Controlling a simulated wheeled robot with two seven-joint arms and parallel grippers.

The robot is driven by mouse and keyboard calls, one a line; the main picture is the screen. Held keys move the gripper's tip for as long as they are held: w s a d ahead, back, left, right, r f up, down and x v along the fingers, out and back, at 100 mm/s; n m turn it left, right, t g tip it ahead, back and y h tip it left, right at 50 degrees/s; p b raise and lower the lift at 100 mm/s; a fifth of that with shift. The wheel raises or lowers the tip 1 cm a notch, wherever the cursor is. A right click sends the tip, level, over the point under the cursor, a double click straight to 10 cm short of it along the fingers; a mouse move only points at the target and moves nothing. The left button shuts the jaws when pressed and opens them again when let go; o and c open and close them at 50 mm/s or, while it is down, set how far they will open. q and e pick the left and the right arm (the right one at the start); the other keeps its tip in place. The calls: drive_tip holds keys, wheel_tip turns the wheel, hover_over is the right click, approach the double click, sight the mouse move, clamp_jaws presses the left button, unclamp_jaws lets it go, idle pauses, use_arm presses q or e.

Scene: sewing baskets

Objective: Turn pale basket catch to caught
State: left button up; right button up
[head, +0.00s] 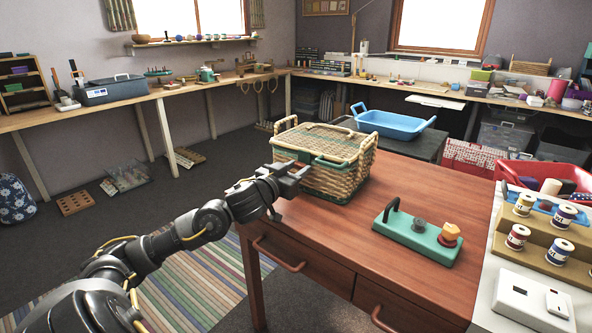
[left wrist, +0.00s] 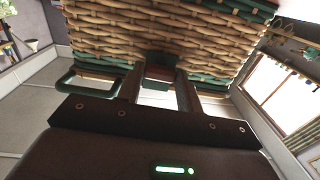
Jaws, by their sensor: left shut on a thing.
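The pale wicker basket (head: 347,178) with green trim and a closed lid stands on the wooden table. It fills the upper part of the left wrist view (left wrist: 150,35). My left gripper (head: 298,176) is at the basket's front left side. In the left wrist view its fingers (left wrist: 160,92) are shut on the basket's catch (left wrist: 160,70), a small dark green and brown piece against the wicker. The gripper hides the catch in the head view, and I cannot tell how far it is turned. My right gripper is not in view.
A green board with a black handle (head: 418,236) lies on the table to the right of the basket. Thread spools on a stepped stand (head: 545,232) are at the far right. A blue tray (head: 392,124) is behind the basket. The table front is clear.

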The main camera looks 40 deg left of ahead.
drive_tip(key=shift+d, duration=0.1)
use_arm(q)
drive_tip(key=shift+m, duration=0.8)
drive_tip(key=m+p, duration=0.1)
drive_tip(key=m, duration=0.1)
drive_tip(key=shift+m, duration=1.2)
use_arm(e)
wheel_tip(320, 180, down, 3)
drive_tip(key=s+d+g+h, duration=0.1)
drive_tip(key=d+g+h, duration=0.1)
use_arm(q)
drive_tip(key=m, duration=0.2)
drive_tip(key=shift+m, duration=0.4)
drive_tip(key=m, duration=0.2)
drive_tip(key=shift+f+m+b, duration=0.1)
drive_tip(key=shift+m+b, duration=0.2)
drive_tip(key=shift+b, duration=0.05)
drive_tip(key=m+b, duration=0.2)
drive_tip(key=m, duration=0.3)
drive_tip(key=shift+m, duration=0.8)
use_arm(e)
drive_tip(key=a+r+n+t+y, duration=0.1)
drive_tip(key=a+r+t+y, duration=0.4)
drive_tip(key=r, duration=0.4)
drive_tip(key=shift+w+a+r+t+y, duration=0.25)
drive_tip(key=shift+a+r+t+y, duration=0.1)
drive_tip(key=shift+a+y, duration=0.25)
